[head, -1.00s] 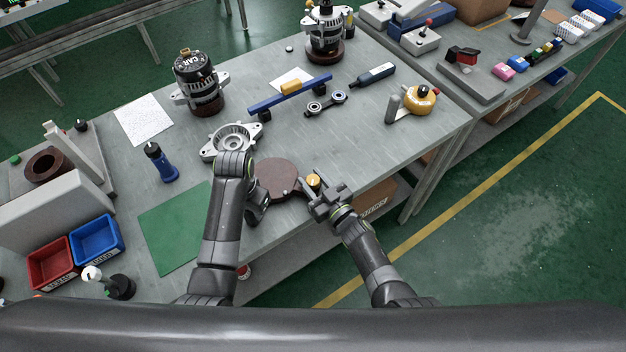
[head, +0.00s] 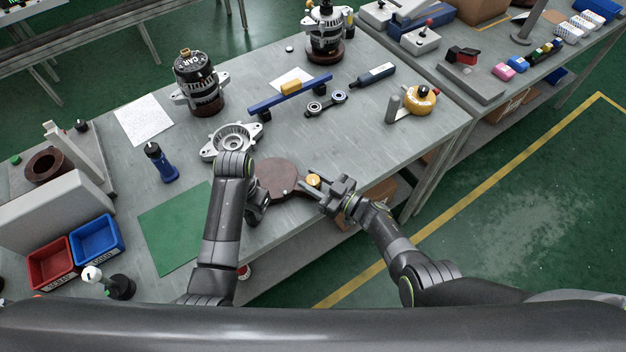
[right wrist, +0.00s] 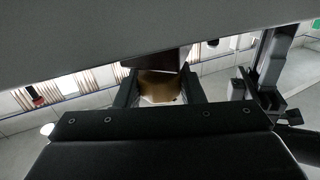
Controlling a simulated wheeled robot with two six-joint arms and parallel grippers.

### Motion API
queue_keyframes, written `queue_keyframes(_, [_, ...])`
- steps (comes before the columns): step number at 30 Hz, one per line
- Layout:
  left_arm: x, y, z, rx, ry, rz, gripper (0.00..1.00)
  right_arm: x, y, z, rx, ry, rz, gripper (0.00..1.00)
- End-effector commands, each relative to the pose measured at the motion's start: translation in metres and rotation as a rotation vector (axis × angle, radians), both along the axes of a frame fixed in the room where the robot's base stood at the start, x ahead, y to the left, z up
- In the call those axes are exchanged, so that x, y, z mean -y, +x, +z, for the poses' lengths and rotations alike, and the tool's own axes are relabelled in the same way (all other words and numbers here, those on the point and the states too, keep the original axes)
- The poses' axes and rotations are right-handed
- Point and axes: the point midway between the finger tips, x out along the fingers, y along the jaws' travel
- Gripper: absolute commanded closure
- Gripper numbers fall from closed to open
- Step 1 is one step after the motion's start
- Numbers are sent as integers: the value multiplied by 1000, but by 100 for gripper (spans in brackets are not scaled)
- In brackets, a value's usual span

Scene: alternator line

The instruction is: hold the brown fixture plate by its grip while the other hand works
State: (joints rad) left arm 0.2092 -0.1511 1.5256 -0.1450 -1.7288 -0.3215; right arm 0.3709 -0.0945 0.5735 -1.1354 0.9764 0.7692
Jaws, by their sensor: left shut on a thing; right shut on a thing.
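The brown fixture plate (head: 277,176) lies near the front edge of the grey workbench in the head view. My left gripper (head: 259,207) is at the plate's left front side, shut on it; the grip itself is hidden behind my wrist. A small round yellow part (head: 313,180) is at the plate's right end. My right gripper (head: 317,188) reaches in from the right and is shut on this yellow part. In the right wrist view the yellow-brown part (right wrist: 160,88) sits between the fingers.
A silver alternator housing (head: 233,141) lies just behind the plate. A green mat (head: 172,228) and a blue bottle-like tool (head: 160,162) are to the left. A blue bar (head: 290,93) and a metal link (head: 326,102) lie farther back. The bench's front edge is close.

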Motion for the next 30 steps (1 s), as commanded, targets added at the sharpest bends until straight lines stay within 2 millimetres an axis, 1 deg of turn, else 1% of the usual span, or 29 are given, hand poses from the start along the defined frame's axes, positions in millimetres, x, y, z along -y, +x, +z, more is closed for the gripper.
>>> queue_keyframes(6, [1, 0, 0, 1, -1, -3, 93, 0, 1, -1, -2, -6, 93, 88])
queue_keyframes(12, [1, 0, 0, 1, -2, -3, 93, 0, -1, -2, -3, -7, 143, 88])
queue_keyframes(29, [1, 0, 0, 1, -2, -1, 93, 1, -1, -1, -5, -2, 162, 88])
queue_keyframes(30, [1, 0, 0, 1, -2, -1, 93, 1, -1, -1, -5, -2, 162, 61])
